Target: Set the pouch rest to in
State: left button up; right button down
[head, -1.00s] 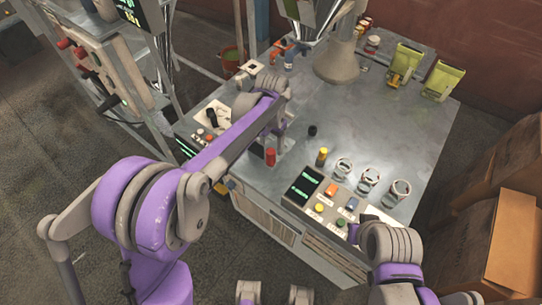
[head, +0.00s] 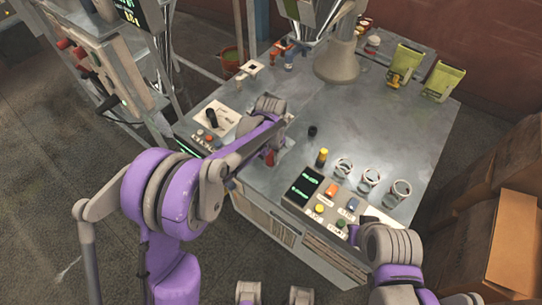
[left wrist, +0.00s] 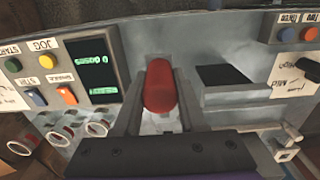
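A red knob-like handle (head: 270,157) stands at the front of the grey machine table, partly hidden by my left arm. I take it for the pouch rest's handle, but no label on it can be read. In the left wrist view the red handle (left wrist: 160,88) stands between the two fingers of my left gripper (left wrist: 162,76). The fingers lie on either side of it, and narrow gaps seem to show, so they look open around it. In the head view my left gripper (head: 272,146) points down at the handle.
A button panel with green displays (head: 303,187) and glass jars (head: 368,179) lie right of the handle. A black knob (head: 212,117) sits on a panel at left.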

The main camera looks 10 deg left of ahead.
pick_arm(q)
grip_shut()
dwell(1.0)
